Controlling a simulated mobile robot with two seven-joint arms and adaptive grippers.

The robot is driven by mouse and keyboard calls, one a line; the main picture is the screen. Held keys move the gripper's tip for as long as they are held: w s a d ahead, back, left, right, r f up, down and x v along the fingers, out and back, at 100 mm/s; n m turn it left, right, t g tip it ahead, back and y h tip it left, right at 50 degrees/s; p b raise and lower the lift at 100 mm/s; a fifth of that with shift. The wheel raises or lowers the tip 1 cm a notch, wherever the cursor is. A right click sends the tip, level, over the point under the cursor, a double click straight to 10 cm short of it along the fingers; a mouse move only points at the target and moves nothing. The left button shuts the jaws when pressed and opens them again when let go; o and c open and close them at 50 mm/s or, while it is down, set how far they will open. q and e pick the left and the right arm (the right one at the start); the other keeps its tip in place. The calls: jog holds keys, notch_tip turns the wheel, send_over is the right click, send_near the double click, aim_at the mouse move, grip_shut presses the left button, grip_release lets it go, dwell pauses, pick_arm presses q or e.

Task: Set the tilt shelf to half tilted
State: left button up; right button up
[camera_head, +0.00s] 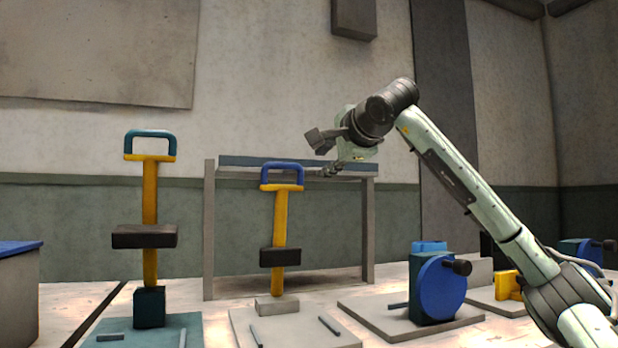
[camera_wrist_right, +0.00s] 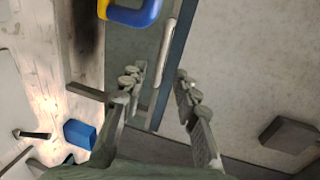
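The tilt shelf (camera_head: 235,161) is a blue-grey board across the top of a grey frame with two legs, behind the levers. From the front it shows as a thin, nearly level strip; its exact tilt is hard to tell. My right gripper (camera_head: 324,155) is at the right part of the shelf's front edge. In the right wrist view its two fingers (camera_wrist_right: 158,82) are apart, with the shelf's blue edge (camera_wrist_right: 177,55) and a pale bar (camera_wrist_right: 165,55) running between them. I cannot tell whether they touch. My left gripper is out of view.
Left of my gripper, a yellow lever with a blue handle (camera_head: 282,166) rises close in front of the shelf. Another yellow lever with a teal handle (camera_head: 150,135) stands further left. A blue disc crank (camera_head: 440,288) stands below my right arm.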

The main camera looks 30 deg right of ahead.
aim_at(314, 169)
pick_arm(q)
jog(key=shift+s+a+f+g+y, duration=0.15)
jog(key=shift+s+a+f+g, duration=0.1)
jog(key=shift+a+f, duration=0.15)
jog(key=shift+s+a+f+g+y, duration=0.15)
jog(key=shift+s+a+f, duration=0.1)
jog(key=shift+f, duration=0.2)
pick_arm(e)
jog(key=x, duration=0.7)
jog(key=shift+w, duration=0.15)
grip_shut()
